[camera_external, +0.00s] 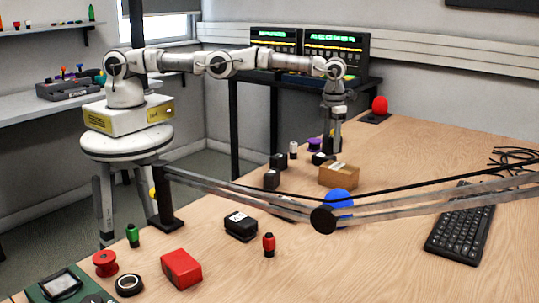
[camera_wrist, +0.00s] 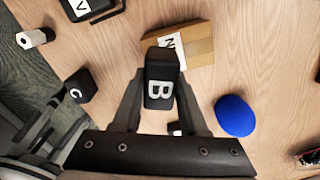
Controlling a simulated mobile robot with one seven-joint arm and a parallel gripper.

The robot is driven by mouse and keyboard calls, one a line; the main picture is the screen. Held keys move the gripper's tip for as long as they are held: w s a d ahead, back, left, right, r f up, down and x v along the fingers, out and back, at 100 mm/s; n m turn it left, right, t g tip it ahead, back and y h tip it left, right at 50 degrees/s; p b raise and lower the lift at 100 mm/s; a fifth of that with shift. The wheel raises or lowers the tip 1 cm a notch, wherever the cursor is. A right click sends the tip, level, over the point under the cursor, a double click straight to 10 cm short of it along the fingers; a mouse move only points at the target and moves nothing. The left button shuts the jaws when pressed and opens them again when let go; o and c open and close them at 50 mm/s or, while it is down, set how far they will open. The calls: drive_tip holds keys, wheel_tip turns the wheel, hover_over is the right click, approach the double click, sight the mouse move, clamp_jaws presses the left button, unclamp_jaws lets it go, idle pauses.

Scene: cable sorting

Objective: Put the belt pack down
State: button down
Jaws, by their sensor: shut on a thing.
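A black belt pack with a white letter B (camera_wrist: 161,82) is between the two fingers of my gripper (camera_wrist: 161,78) in the wrist view. My gripper is shut on it. In the external view my gripper (camera_external: 329,148) points down over the far part of the table, and the small dark pack (camera_external: 318,158) shows at its tips. I cannot tell whether the pack touches the table. The pack's far end is close to the cardboard box (camera_wrist: 190,46), marked N, or overlaps it in the picture.
A blue ball (camera_wrist: 234,116) lies right of the pack. Black packs marked C (camera_wrist: 80,87) and V (camera_wrist: 88,8) and a white-and-black cylinder (camera_wrist: 36,38) are to the left. A long jointed boom (camera_external: 430,205) crosses above the table (camera_external: 350,270). A keyboard (camera_external: 470,225) lies right.

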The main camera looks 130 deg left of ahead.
sight(331, 153)
wheel_tip(331, 153, down, 2)
drive_tip(key=shift+f+b, duration=0.2)
drive_tip(key=shift+b, duration=0.4)
drive_tip(key=f+b, duration=0.1)
drive_tip(key=b, duration=0.2)
drive_tip(key=shift+f, duration=0.1)
drive_tip(key=shift+c, duration=2.2)
unclamp_jaws()
drive_tip(key=shift+f, duration=0.1)
wheel_tip(331, 153, up, 4)
drive_tip(key=shift+f+p, duration=0.15)
drive_tip(key=shift+p, duration=0.85)
wheel_tip(331, 153, up, 9)
drive_tip(key=p, duration=1)
drive_tip(key=shift+f, duration=0.15)
